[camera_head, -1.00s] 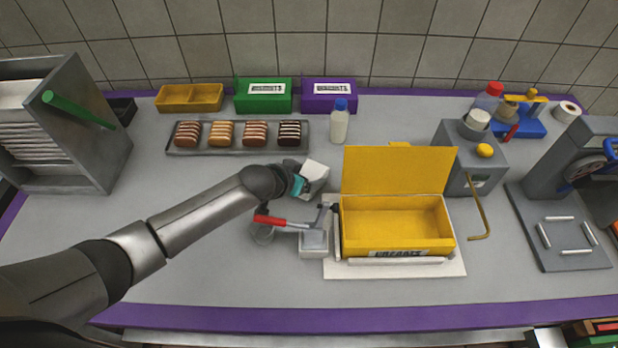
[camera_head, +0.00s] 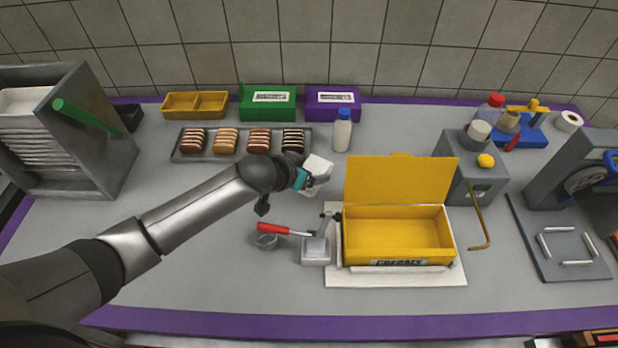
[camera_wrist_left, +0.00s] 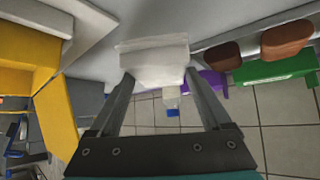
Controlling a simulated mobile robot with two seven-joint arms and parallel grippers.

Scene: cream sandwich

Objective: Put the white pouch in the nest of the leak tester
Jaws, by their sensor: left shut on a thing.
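The white pouch (camera_head: 319,168) is held by my left gripper (camera_head: 303,178), above the counter just in front of the white bottle. In the left wrist view the pouch (camera_wrist_left: 155,58) sits between the two fingertips, which are shut on it. At the far right stands a grey machine (camera_head: 556,170) with a blue wheel, which looks like the leak tester. Four pale bars on its grey base plate (camera_head: 535,222) frame a square, empty nest (camera_head: 574,246). My right gripper is not in view.
An open yellow box (camera_head: 400,226) with its lid up stands mid-counter, between pouch and nest. Right of it is a grey unit (camera_head: 455,160) with a bent brass lever (camera_head: 481,220). A red-handled tool (camera_head: 280,229) lies in front.

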